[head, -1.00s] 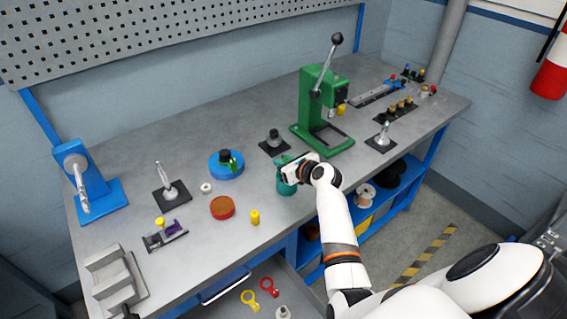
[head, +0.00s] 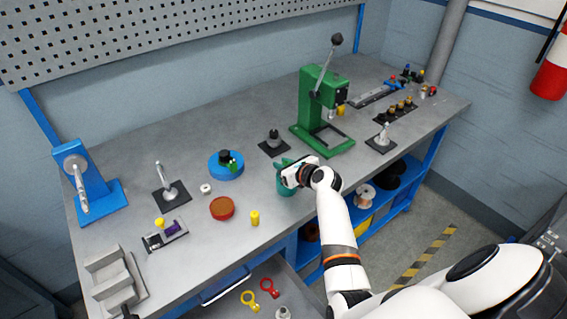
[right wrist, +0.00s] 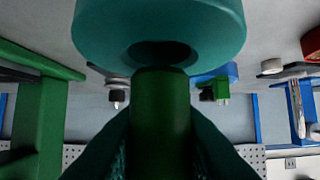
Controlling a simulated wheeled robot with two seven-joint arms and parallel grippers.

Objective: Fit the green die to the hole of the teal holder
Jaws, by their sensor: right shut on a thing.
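The teal holder (head: 286,190) stands on the bench in front of the green press, partly covered by my right gripper in the head view. In the right wrist view the holder (right wrist: 160,18) fills the top, with its dark round hole (right wrist: 158,52) facing me. My right gripper (right wrist: 160,135) is shut on the green die (right wrist: 160,110), a dark green cylinder. The die's far end overlaps the lower edge of the hole in this view; I cannot tell whether it has entered. In the head view my right gripper (head: 284,176) is at the holder and hides the die. My left gripper is not seen.
The green press (head: 318,110) stands just behind the holder. A blue round base (head: 226,168), a red-brown disc (head: 222,208) and a yellow cylinder (head: 255,218) are to the left. An open drawer lies below the front edge. Bare bench lies between these pieces.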

